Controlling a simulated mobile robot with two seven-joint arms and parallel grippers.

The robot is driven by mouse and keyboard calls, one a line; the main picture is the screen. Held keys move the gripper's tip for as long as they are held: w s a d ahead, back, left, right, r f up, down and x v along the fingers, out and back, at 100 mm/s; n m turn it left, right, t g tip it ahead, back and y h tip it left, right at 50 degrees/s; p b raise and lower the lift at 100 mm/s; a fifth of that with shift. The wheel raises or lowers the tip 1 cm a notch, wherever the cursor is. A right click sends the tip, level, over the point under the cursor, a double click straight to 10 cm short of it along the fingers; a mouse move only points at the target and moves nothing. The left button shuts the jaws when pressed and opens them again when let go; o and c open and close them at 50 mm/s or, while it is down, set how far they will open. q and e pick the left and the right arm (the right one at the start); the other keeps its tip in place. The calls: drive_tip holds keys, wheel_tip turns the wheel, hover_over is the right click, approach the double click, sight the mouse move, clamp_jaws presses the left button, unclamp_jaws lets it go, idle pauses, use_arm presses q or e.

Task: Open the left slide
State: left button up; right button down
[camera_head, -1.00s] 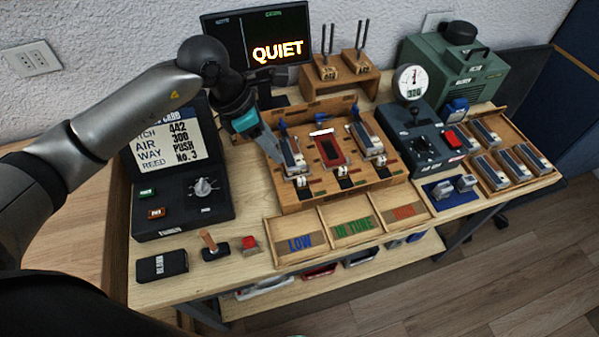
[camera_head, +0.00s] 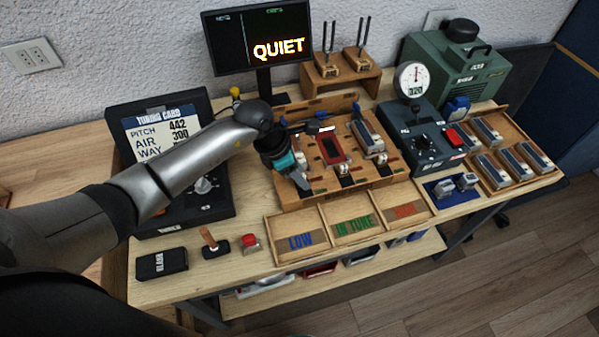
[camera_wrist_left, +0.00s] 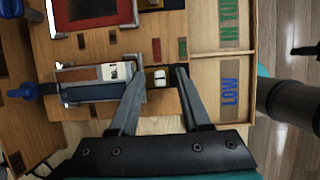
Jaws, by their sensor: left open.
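The wooden action box (camera_head: 287,203) stands mid-table with three lanes. In the left wrist view, the left lane holds a grey-blue block (camera_wrist_left: 100,92) with a white label. At that lane's front end is a small brass slide knob with a white top (camera_wrist_left: 156,78). My left gripper (camera_head: 303,187) is open over the left lane's front, pointing down. In the left wrist view, the fingertips (camera_wrist_left: 158,72) stand on either side of the knob, with gaps visible; I cannot tell whether either touches it. In the head view, my gripper hides most of the left lane. My right gripper is not in view.
A tray (camera_head: 270,231) with LOW, IN TUNE and a third compartment lies directly in front of the box. A gauge unit (camera_head: 427,150) stands to the right. A blue peg (camera_wrist_left: 30,90) sticks out behind the left lane. The tuning card case (camera_head: 215,208) is at left.

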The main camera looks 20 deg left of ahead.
use_arm(q)
clamp_jaws()
idle(0.3)
idle(1.1)
